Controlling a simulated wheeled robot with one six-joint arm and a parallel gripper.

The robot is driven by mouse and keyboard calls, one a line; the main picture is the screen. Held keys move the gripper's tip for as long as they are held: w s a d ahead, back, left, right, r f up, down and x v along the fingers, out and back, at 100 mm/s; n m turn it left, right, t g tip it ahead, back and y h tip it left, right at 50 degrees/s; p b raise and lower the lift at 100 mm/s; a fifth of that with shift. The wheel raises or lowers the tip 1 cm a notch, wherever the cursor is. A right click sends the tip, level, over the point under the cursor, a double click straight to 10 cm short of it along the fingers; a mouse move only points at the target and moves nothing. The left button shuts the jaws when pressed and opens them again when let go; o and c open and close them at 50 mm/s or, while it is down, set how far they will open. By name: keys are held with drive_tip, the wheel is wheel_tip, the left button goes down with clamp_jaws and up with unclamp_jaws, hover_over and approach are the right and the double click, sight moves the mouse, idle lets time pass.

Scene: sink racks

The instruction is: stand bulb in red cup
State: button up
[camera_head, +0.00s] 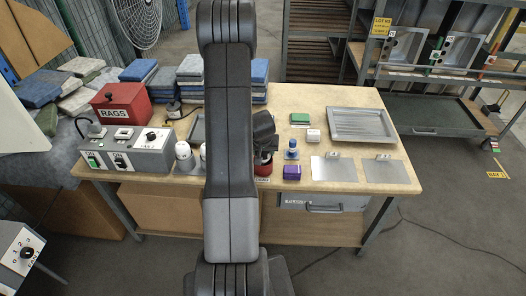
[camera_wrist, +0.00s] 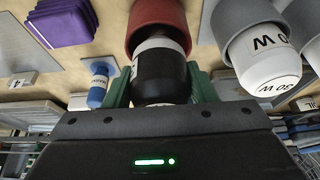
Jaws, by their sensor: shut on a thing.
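My gripper (camera_wrist: 158,88) is shut on a bulb (camera_wrist: 160,72), with one green finger on each side of it. The bulb has a dark body and a white band at its far end. The red cup (camera_wrist: 155,14) is directly beyond that end, lined up with it. The white end overlaps the cup's rim; I cannot tell how deep it sits inside. In the head view, my gripper (camera_head: 264,138) is right above the red cup (camera_head: 263,168) on the table; the bulb is hidden there by my arm.
Grey cups holding white bulbs (camera_wrist: 268,68) stand beside the red cup in the wrist view. A purple block (camera_head: 291,172) and a blue object (camera_head: 291,150) are close by on the other side. A metal tray (camera_head: 361,125) and flat plates (camera_head: 333,168) lie to the right on the table.

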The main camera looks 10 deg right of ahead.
drive_tip(key=o, duration=1)
drive_tip(key=shift+r, duration=0.1)
drive_tip(key=shift+r+p, duration=0.25)
drive_tip(key=shift+p, duration=0.2)
drive_tip(key=p+v, duration=0.1)
drive_tip(key=v, duration=1.1)
drive_tip(key=shift+r+p, duration=0.25)
drive_tip(key=shift+p, duration=0.15)
drive_tip(key=b+x, duration=0.1)
drive_tip(key=x, duration=1.1)
drive_tip(key=shift+f, duration=0.2)
drive_tip(key=shift+f+b, duration=0.4)
drive_tip(key=shift+b, duration=0.4)
